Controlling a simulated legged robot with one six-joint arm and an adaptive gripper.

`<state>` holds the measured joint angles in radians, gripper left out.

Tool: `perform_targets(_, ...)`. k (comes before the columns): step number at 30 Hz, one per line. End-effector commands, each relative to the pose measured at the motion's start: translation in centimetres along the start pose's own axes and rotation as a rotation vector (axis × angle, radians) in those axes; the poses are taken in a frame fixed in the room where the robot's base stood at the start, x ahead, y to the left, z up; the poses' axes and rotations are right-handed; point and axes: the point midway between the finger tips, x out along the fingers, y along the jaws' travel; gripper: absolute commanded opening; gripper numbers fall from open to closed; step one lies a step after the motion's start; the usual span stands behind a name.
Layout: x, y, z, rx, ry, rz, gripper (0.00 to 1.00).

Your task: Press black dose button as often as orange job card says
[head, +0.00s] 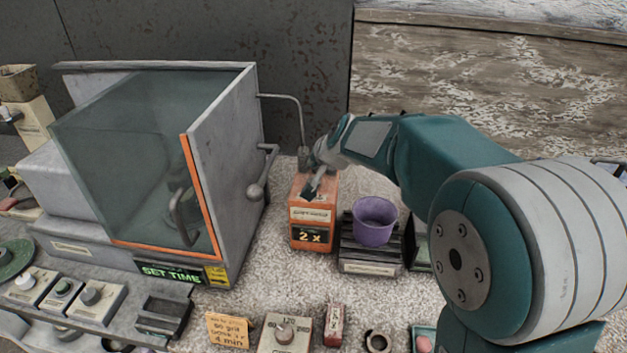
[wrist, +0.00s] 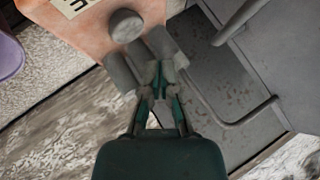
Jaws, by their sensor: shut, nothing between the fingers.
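The orange dose box (head: 313,220) stands right of the grey cabinet. Its front display reads "2 x". My gripper (head: 309,190) is shut and empty, pointing down at the top of the box. In the wrist view my gripper (wrist: 161,72) is beside a round dark-grey knob (wrist: 126,25) on the orange box (wrist: 80,45). I cannot tell whether this knob is the black dose button, or whether my fingertips touch anything. The orange job card (head: 227,331) stands at the front; its last line reads "4 min", and its middle line is too small to read surely.
The grey cabinet (head: 228,150) has a glass front and a side lever (head: 258,188). A purple cup (head: 375,222) sits on a dark slatted stand (head: 370,258) right of the box. A dial box (head: 285,333) and small switch boxes line the front.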

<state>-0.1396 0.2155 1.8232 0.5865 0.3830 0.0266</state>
Motion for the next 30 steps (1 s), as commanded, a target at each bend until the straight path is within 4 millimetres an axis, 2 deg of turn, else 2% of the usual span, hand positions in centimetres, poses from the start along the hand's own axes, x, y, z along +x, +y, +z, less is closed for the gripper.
perform_targets(11,-2.0,-1.4,-1.5,0.0,0.0,0.001,0.0)
perform_targets(30,-2.1,-1.5,-1.5,0.001,0.0,0.001,0.0)
